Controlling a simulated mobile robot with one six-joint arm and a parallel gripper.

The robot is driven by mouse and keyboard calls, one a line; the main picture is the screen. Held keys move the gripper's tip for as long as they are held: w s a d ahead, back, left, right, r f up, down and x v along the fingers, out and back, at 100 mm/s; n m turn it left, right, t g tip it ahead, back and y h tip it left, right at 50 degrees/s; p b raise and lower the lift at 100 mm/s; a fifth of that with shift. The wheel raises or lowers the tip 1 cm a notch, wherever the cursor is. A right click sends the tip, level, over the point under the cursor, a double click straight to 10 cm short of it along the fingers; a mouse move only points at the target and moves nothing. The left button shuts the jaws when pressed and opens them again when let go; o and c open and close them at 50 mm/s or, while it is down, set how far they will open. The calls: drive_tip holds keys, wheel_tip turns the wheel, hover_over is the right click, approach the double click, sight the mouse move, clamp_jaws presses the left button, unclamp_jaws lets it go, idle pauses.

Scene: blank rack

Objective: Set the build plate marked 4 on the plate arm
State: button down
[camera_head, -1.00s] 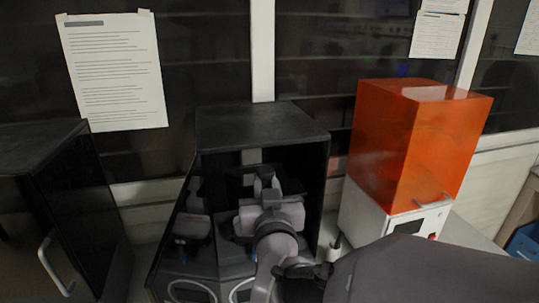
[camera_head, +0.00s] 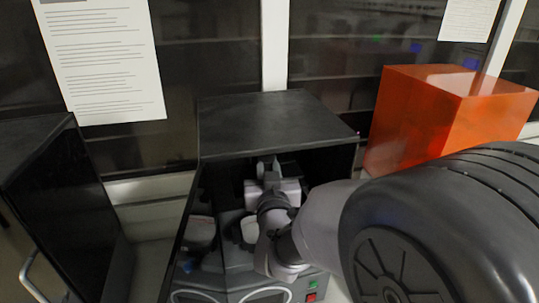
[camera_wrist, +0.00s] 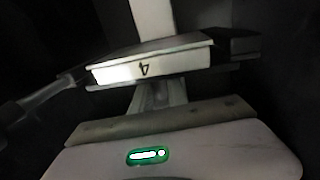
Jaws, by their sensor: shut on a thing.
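My gripper (camera_head: 268,170) is inside the open-fronted black cabinet (camera_head: 270,120) in the head view, partly hidden by my own arm. In the wrist view, the build plate (camera_wrist: 118,76) is a dark, flat block with a pale front edge. That edge bears a 4, seen upside down. My gripper (camera_wrist: 158,97) is shut on the plate, which sits just beyond the gripper body and looks slightly tilted. I cannot make out the plate in the head view. The plate arm cannot be told apart from the dark parts around the plate.
A printer with an orange cover (camera_head: 435,115) stands to the right, partly behind my arm. A black cabinet with a handle (camera_head: 32,275) stands at the left. The cabinet's side walls leave little room around my gripper. A dark rod (camera_wrist: 35,103) shows left of the plate.

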drive_tip(key=shift+f+b, duration=0.6)
drive_tip(key=shift+b, duration=0.3)
idle(0.7)
drive_tip(key=c, duration=1.2)
unclamp_jaws()
